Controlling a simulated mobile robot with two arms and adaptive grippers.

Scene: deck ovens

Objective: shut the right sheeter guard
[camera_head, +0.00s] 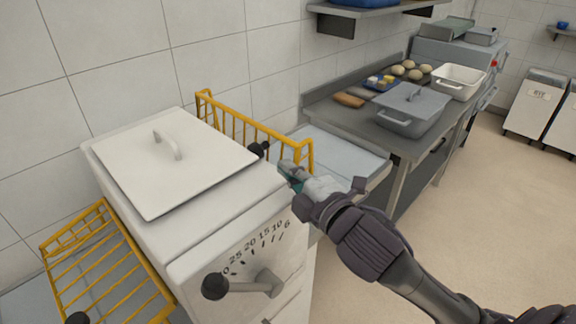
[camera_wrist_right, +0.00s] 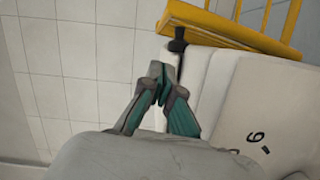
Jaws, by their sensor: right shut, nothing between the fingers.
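The sheeter (camera_head: 235,215) is a white machine with a numbered dial on its front. Its right guard (camera_head: 250,130) is a yellow wire frame standing raised on the machine's right side, above the pale right table (camera_head: 335,150). A black knob (camera_head: 260,149) sits by the guard's near side; it also shows in the right wrist view (camera_wrist_right: 177,44). My right gripper (camera_head: 290,172) is beside the guard's near end, at the machine's right edge. In the wrist view its fingertips (camera_wrist_right: 158,78) are together and empty, just short of the knob. My left gripper is out of view.
The left guard (camera_head: 105,265) is a yellow frame sloping down over the left table. A grey counter (camera_head: 365,120) with a lidded tub (camera_head: 413,108) and dough stands behind right.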

